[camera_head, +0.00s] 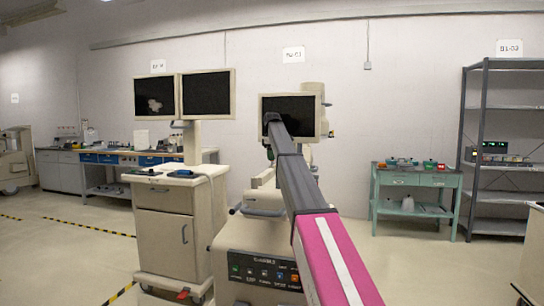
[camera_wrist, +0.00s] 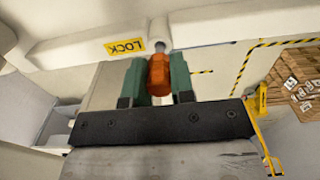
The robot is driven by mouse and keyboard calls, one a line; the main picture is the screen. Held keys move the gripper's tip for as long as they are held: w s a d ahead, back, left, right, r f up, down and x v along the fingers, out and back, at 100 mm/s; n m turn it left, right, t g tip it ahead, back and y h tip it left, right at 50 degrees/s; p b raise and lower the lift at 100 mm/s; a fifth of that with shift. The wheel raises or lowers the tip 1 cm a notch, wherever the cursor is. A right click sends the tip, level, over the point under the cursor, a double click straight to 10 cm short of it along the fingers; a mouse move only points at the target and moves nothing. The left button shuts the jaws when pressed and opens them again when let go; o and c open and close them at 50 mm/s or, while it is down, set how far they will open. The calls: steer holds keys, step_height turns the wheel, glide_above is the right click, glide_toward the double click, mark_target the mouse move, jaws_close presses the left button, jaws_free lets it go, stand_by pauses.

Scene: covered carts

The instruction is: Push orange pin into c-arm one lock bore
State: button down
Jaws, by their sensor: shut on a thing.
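The orange pin (camera_wrist: 158,76) is between the two green fingers of my gripper (camera_wrist: 155,78) in the wrist view, shut on it. The pin's grey metal tip (camera_wrist: 160,47) points up the picture at the pale c-arm part. A yellow LOCK label (camera_wrist: 125,47) is on that part, just left of the tip. The tip is at or very close to the lock bore; I cannot tell whether it is inside. In the head view the c-arm machine (camera_head: 262,240) stands ahead, with my arm reaching across it. The pin and gripper are hidden there.
A monitor cart (camera_head: 165,225) stands left of the c-arm. A green table (camera_head: 415,182) and a grey shelf rack (camera_head: 485,150) stand to the right. Open floor lies between c-arm and green table. Stacked boxes (camera_wrist: 295,85) show at right in the wrist view.

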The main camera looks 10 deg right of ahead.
steer(key=shift+f, duration=1.15)
steer(key=c, duration=0.9)
jaws_free()
steer(key=shift+r, duration=0.1)
step_height(320, 180, up, 10)
steer(key=shift+f, duration=0.1)
steer(key=shift+r, duration=0.4)
